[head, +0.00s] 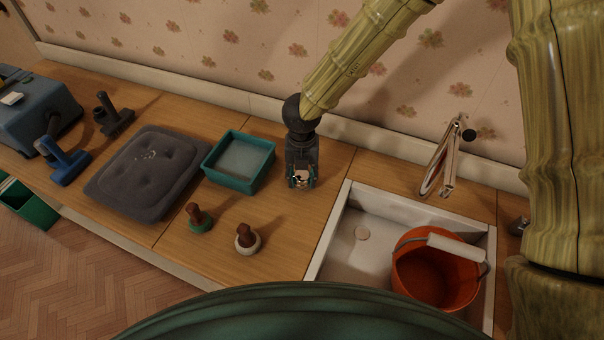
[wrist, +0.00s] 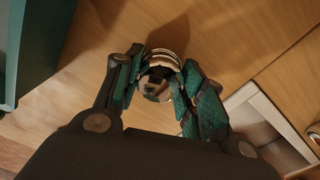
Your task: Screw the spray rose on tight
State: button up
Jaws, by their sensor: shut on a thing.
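My gripper (head: 302,183) hangs over the wooden counter, left of the sink, pointing down. In the wrist view its green-padded fingers (wrist: 160,86) are shut on a small round piece with pale metallic rings and a dark middle (wrist: 158,72). It looks like the spray rose, though the fingers hide its sides. In the head view only a little of it shows, pale and pinkish, between the fingertips. I cannot tell whether it touches the counter. A chrome tap (head: 439,171) with a dark round end stands behind the sink, to the right of my gripper and apart from it.
The white sink (head: 364,222) holds an orange bucket (head: 410,282) with a raised handle. A teal tray (head: 266,169) is left of my gripper. Two brown-handled brushes (head: 195,214) (head: 247,238) stand in front. A grey cushion (head: 130,188) and blue toolbox (head: 38,108) lie further left.

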jog(key=o, duration=1.1)
jog(key=shift+r, duration=0.2)
jog(key=shift+r, duration=2.1)
jog(key=shift+r, duration=0.15)
